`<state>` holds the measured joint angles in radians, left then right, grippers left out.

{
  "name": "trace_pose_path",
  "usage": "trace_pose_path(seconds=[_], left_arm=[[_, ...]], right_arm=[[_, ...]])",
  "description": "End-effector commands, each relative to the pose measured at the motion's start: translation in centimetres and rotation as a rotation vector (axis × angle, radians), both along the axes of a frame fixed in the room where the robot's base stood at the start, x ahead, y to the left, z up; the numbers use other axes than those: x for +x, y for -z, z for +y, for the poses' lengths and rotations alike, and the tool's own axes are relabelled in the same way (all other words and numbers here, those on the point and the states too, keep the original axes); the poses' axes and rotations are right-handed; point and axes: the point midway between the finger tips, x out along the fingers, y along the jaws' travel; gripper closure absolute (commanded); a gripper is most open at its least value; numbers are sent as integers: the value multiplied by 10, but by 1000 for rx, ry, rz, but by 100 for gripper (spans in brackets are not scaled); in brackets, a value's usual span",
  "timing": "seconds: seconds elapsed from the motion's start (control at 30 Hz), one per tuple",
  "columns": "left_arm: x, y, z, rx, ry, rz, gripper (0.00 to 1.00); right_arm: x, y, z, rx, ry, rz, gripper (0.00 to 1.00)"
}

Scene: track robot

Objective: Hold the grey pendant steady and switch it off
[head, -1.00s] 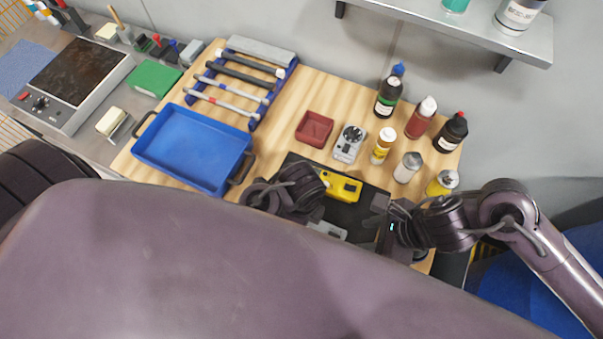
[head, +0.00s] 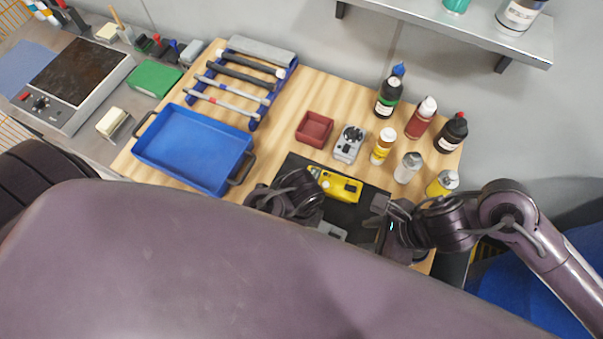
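A grey flat device (head: 332,231) lies on the black mat (head: 352,215), partly hidden by my own body; it may be the grey pendant. Another grey box with black knobs (head: 350,142) stands on the wooden board behind. My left gripper (head: 303,205) is over the mat's left part, just left of the grey device; its fingers are hidden behind its wrist. My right gripper (head: 375,212) points left over the mat's right side, apart from the grey device. Its two fingertips look spread with nothing between them.
A red tray (head: 314,128) and several bottles (head: 383,145) stand behind on the board. A blue tray (head: 192,150) and a rack of rods (head: 240,80) are to the left. A shelf (head: 470,30) overhangs the back right.

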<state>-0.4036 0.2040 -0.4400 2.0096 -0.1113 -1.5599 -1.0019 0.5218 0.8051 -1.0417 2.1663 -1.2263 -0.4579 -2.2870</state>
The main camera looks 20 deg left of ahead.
Motion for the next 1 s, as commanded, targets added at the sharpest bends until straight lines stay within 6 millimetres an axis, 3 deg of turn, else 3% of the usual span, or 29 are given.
trace_pose_path(seconds=[0.03,0.27,0.43,0.53,0.67,0.8,1.0], left_arm=[[0,0,0,0,0,0,52],[0,0,0,0,0,0,82],[0,0,0,0,0,0,84],[0,0,0,0,0,0,84],[0,0,0,0,-1,0,84],[0,0,0,0,-1,0,84],[0,0,0,0,-1,0,84]], right_arm=[[0,0,0,0,0,0,64],[0,0,0,0,0,0,64],[0,0,4,5,38,6,83],[1,1,15,19,154,28,96],[4,-1,39,63,448,91,100],[9,-5,62,129,871,206,100],[12,-13,76,228,1507,426,100]])
